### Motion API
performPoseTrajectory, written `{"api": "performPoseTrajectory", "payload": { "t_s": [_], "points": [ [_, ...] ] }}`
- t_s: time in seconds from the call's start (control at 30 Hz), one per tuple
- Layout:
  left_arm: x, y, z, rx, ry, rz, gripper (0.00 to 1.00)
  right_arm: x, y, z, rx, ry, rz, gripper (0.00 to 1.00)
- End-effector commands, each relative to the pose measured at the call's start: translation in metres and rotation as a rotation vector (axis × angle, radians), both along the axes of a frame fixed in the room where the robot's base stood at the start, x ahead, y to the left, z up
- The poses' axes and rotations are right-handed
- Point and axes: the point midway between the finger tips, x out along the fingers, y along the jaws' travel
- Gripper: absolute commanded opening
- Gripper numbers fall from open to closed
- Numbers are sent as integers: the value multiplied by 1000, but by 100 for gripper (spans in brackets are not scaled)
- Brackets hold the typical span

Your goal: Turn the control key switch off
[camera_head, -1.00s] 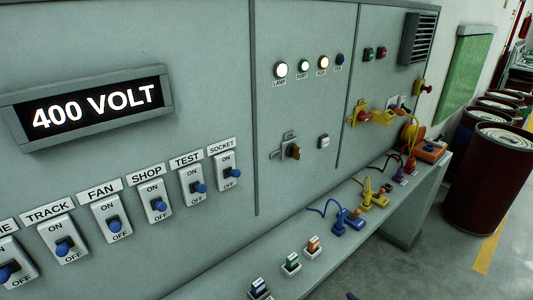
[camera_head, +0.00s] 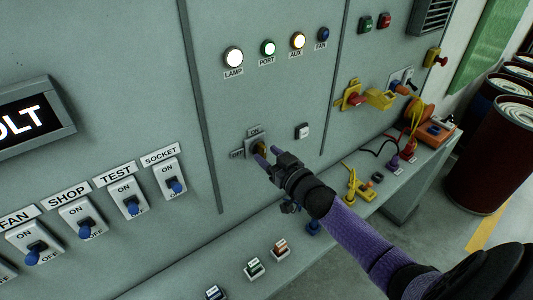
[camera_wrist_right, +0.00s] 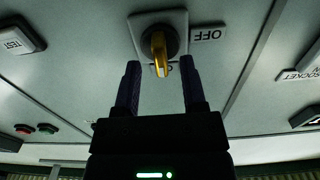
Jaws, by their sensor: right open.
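The control key switch is a yellow key on a grey plate (camera_head: 252,138) on the panel, with an ON label above and an OFF label to the left. In the right wrist view the picture is turned over, and the yellow key (camera_wrist_right: 158,52) points down over the partly covered ON label, with OFF (camera_wrist_right: 207,34) to the right. My right gripper (camera_head: 268,156) is at the switch in the head view, partly covering the key. In the wrist view my right gripper (camera_wrist_right: 161,77) is open, its fingers on either side of the key's end with gaps. My left gripper is out of view.
Lit lamps (camera_head: 269,48) sit above the switch and a white button (camera_head: 302,131) to its right. Toggle switches (camera_head: 131,197) line the lower left. The ledge below holds plugs (camera_head: 254,268) and cables. Dark red barrels (camera_head: 490,160) stand at the right.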

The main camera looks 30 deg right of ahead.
Motion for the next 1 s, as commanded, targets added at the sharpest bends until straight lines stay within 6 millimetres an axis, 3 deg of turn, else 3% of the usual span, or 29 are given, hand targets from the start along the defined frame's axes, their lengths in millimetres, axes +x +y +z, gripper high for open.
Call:
{"api": "performPoseTrajectory", "payload": {
  "t_s": [0.13,0.37,0.63,1.0],
  "points": [
    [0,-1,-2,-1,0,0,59,11,1,0,1,0,0,54],
    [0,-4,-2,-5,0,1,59,12,1,0,0,1,0,54],
    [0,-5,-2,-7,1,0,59,12,1,0,0,1,0,0],
    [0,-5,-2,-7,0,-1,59,11,1,0,-12,0,0,0]
  ]
}}
